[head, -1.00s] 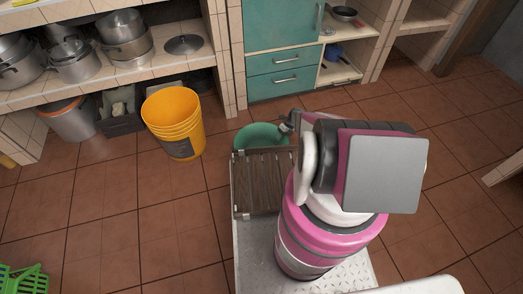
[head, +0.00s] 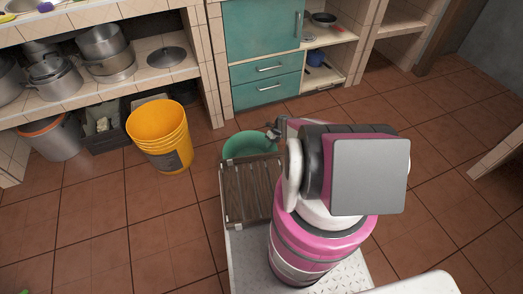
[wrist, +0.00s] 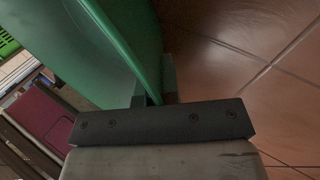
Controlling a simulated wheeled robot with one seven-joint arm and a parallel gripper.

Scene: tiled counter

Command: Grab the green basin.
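The green basin (head: 249,146) is on the tiled floor beyond the wooden crate, partly hidden by the crate and my arm. In the wrist view the basin (wrist: 118,45) fills the upper left, and its rim runs down between the fingers. My gripper (wrist: 155,88) has its two fingers close together, one on each side of the basin wall. It looks shut on the rim. In the head view my gripper (head: 273,133) is at the basin's right edge. Whether the basin is clear of the floor cannot be told.
A slatted wooden crate (head: 252,192) sits on my base next to the basin. A yellow bucket (head: 160,138) stands to the left. Teal drawers (head: 270,80) and tiled shelves with pots (head: 107,55) are behind. The floor at right (head: 440,130) is open.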

